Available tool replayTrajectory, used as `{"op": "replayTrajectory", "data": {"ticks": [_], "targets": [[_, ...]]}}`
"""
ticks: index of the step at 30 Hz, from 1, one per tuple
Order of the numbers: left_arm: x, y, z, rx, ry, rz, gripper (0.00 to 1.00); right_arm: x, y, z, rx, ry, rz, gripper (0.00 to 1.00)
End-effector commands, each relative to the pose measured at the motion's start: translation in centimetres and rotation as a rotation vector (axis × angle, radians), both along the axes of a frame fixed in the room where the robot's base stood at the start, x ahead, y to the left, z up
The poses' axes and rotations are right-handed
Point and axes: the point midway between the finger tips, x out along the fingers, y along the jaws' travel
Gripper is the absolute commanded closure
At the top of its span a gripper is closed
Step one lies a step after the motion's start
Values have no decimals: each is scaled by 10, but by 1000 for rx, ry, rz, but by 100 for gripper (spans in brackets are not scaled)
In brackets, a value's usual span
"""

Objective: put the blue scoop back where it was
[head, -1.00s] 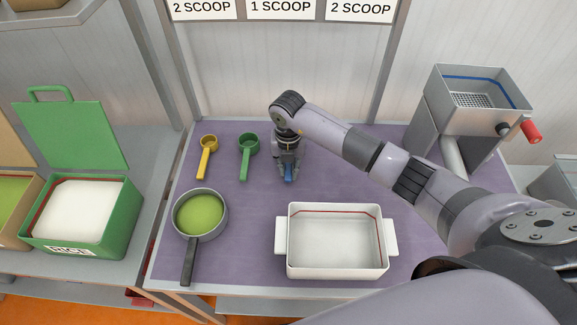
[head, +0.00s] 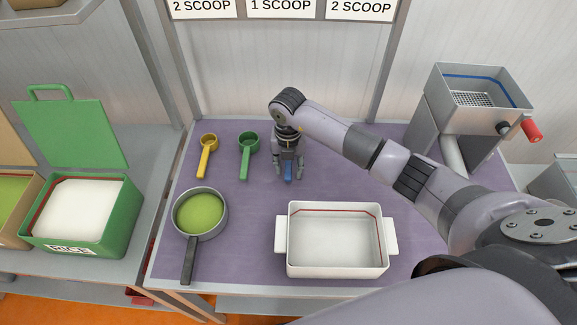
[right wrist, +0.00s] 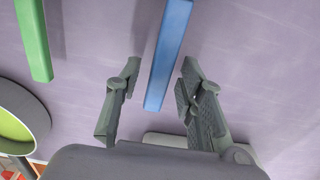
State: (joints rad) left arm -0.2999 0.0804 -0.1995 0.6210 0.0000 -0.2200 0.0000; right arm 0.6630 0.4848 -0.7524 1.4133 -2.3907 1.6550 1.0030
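The blue scoop (head: 288,172) lies on the purple mat, to the right of the green scoop. Only its blue handle shows in the head view; my right gripper and arm hide the rest. In the right wrist view its handle (right wrist: 168,55) runs between the two fingers, with a gap on both sides. My right gripper (head: 288,176) is open around the handle, pointing down, and does not touch it in the wrist view. The green scoop (head: 247,155) and the yellow scoop (head: 206,155) lie to the left. My left gripper is not in view.
A pan of green contents (head: 200,213) stands front left. A white tray (head: 338,271) stands in front of my right gripper. A grey machine with a red handle (head: 470,110) is back right. A green rice box (head: 118,232) stands on the left table.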

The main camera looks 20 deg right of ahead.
Motion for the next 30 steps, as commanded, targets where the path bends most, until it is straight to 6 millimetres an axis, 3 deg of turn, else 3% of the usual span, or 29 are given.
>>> {"op": "replayTrajectory", "data": {"ticks": [16, 21, 30], "targets": [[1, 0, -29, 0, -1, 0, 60, 0, 1, 102, 1, -5, 1, 65], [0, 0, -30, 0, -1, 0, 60, 0, 1, 114, 0, -2, 0, 65], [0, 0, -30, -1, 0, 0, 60, -1, 1, 116, 0, -1, 0, 65]]}}
